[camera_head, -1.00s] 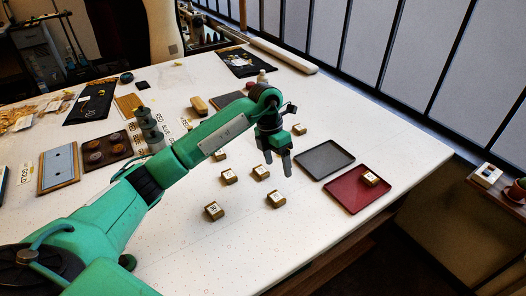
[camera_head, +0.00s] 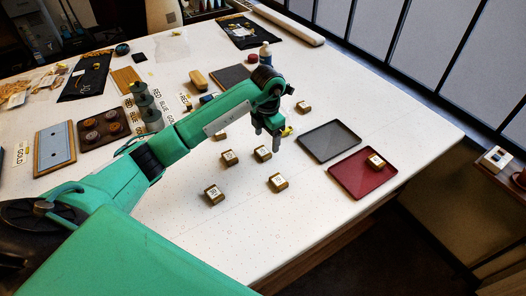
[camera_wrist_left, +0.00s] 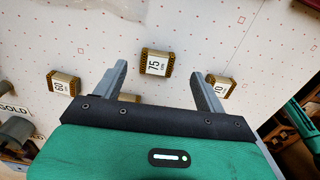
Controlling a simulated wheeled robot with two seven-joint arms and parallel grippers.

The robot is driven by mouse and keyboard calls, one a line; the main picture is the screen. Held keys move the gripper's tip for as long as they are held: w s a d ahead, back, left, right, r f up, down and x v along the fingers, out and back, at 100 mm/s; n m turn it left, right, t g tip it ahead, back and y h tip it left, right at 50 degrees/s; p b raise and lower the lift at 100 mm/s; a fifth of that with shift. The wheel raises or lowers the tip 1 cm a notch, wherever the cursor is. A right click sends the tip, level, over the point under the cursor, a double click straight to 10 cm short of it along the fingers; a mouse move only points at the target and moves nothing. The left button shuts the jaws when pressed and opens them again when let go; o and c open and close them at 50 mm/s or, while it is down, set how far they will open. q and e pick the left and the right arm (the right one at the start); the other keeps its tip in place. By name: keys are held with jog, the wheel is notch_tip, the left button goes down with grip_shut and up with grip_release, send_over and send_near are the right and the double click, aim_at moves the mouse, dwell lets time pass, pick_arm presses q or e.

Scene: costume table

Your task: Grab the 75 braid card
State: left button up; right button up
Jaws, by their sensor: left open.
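The 75 braid card (camera_wrist_left: 156,63) is a small pale block with brown patterned ends and a black 75, lying on the white table in the left wrist view. My left gripper (camera_wrist_left: 158,74) is open and empty, its two fingers to either side of the card in the picture; I cannot tell the height gap. I cannot tell there which card is the 75. My right gripper is not in view.
Other cards lie near: a 60 (camera_wrist_left: 63,83) at left, a 10 (camera_wrist_left: 220,87) by the right finger, one partly hidden (camera_wrist_left: 128,97). A grey tray (camera_head: 330,142) and a red tray (camera_head: 350,180) lie to the right. Tins (camera_head: 147,105) stand at left.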

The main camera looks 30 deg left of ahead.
aim_at(265, 150)
pick_arm(q)
jog(key=shift+s+f+p, duration=0.1)
jog(key=shift+f+p, duration=0.15)
jog(key=shift+p, duration=0.05)
jog(key=f, duration=0.1)
jog(key=f+p, duration=0.1)
jog(key=f, duration=0.1)
jog(key=shift+s+a+f+p, duration=0.1)
jog(key=shift+s+a+p, duration=0.05)
jog(key=shift+a+p, duration=0.15)
jog(key=shift+f, duration=0.65)
pick_arm(e)
jog(key=r, duration=0.1)
jog(key=s+r, duration=0.1)
jog(key=shift+s+a+r, duration=0.1)
jog(key=shift+a+r, duration=0.1)
jog(key=shift+r, duration=0.1)
pick_arm(q)
jog(key=c, duration=1)
jog(key=shift+c, duration=0.2)
pick_arm(e)
jog(key=shift+d, duration=0.2)
pick_arm(q)
jog(key=shift+r, duration=0.1)
